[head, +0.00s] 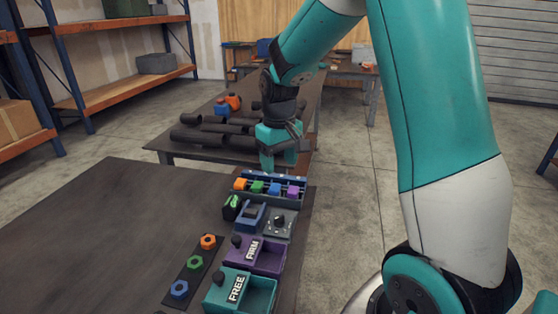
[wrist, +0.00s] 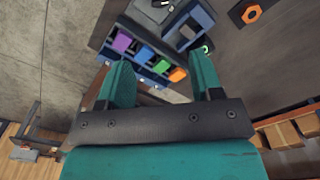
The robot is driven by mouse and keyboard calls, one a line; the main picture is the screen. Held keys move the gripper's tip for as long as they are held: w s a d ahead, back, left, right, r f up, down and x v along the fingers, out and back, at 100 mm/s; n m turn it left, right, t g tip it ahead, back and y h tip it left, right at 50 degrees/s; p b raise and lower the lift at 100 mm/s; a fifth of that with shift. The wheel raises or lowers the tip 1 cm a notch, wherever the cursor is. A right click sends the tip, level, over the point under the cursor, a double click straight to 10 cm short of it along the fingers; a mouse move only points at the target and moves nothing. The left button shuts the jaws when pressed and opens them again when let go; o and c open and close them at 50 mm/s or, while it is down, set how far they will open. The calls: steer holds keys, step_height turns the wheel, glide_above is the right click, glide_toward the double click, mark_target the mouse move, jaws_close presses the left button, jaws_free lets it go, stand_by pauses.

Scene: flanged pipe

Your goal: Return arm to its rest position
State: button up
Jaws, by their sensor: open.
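My teal gripper (head: 281,158) hangs from my arm over the far end of the near table, just beyond and above the blue rack of coloured blocks (head: 268,189). In the wrist view my gripper (wrist: 163,85) shows two teal fingers spread apart, with nothing held between them. The blue rack, with orange, green, blue and purple blocks (wrist: 145,54), shows beyond the fingertips. Whether the fingers touch the rack cannot be told, but a gap seems to show.
The near table (head: 90,220) has a wide bare left part. On its right stand a purple FIRM bin (head: 268,256), a teal FREE bin (head: 258,292), a grey knob box (head: 280,222) and a strip of coloured nuts (head: 194,265). Dark pipes (head: 228,140) lie on the table behind. Shelves (head: 120,88) stand left.

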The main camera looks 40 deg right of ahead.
mark_target(282, 215)
steer(key=shift+r, duration=0.15)
stand_by(0.4)
